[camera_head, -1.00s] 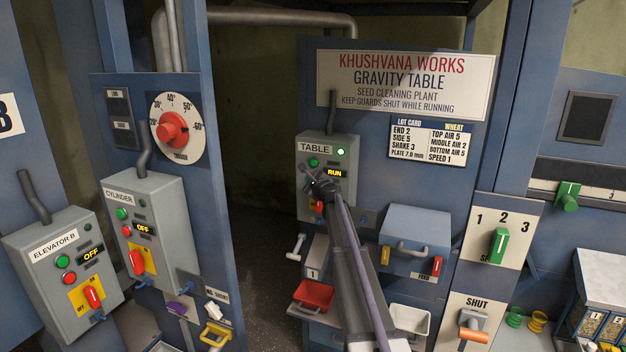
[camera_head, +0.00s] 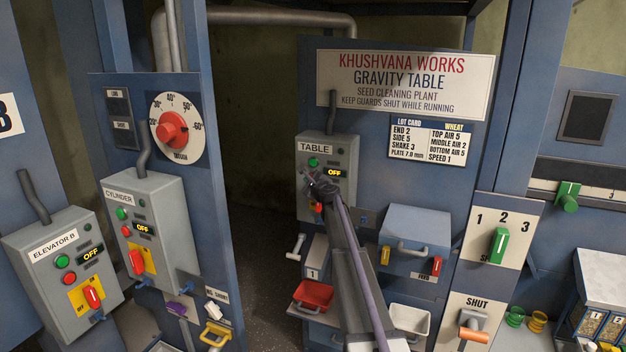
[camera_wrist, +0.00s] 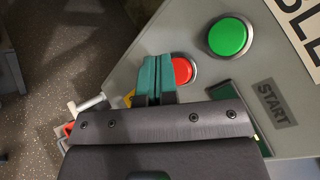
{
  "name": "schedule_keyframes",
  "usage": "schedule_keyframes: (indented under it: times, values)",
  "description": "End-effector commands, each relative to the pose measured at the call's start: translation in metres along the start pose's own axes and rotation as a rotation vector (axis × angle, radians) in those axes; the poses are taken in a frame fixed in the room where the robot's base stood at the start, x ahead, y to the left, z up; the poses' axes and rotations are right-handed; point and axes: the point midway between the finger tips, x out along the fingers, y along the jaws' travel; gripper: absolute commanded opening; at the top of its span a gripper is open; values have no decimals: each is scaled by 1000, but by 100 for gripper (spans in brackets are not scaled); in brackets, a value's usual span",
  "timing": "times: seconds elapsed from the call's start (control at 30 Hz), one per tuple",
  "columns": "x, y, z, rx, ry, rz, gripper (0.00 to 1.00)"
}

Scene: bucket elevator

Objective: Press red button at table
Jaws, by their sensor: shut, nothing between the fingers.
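The grey TABLE control box (camera_head: 342,157) hangs on the blue panel in the middle of the head view, and its display (camera_head: 334,173) reads OFF. Its green button (camera_head: 313,162) shows in the head view and, large, in the wrist view (camera_wrist: 230,37). The red button (camera_wrist: 183,71) shows in the wrist view just right of my fingertips and partly behind them; in the head view my arm hides it. My gripper (camera_wrist: 157,62) is shut and empty, its teal fingertips at the left edge of the red button. I cannot tell whether they touch it.
A red switch handle (camera_head: 318,208) sits low on the TABLE box, close to my gripper. A grey conduit (camera_head: 331,112) rises from the box. The CYLINDER box (camera_head: 150,205) and ELEVATOR B box (camera_head: 60,260) stand to the left. A dark open gap lies between them and the table panel.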

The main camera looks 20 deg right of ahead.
Motion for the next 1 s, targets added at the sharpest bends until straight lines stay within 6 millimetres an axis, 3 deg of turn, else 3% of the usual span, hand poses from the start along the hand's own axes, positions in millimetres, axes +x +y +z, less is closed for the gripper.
schedule_keyframes:
  times: [0.37, 1.0]
  values:
    - [-3, 2, 2, 0, 0, 0, 0]
    - [-37, 27, 27, 0, 0, 0, 0]
